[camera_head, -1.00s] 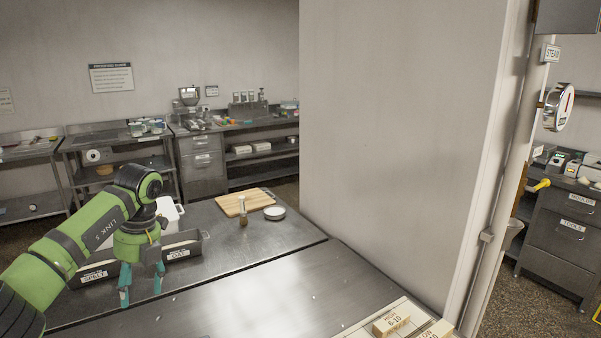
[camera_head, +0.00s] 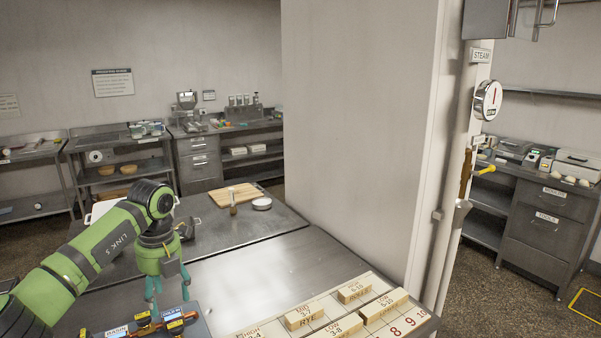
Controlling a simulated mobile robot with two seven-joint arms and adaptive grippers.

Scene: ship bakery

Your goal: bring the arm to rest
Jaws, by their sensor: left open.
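My left arm comes in from the lower left, green with dark joints. Its gripper (camera_head: 154,291) points down over the steel table at the left, its teal fingers apart with nothing visible between them. The fingertips are just behind a dark tray (camera_head: 188,325) with blue and orange labelled pieces; I cannot tell whether they touch it. My right gripper does not show.
A numbered board (camera_head: 410,318) with several labelled wooden blocks (camera_head: 355,291) lies at the front right. A cutting board (camera_head: 240,194), a small brush-like item (camera_head: 232,205) and white plates (camera_head: 262,204) stand farther back. A pale wall (camera_head: 350,140) rises behind. The middle steel top (camera_head: 260,275) is clear.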

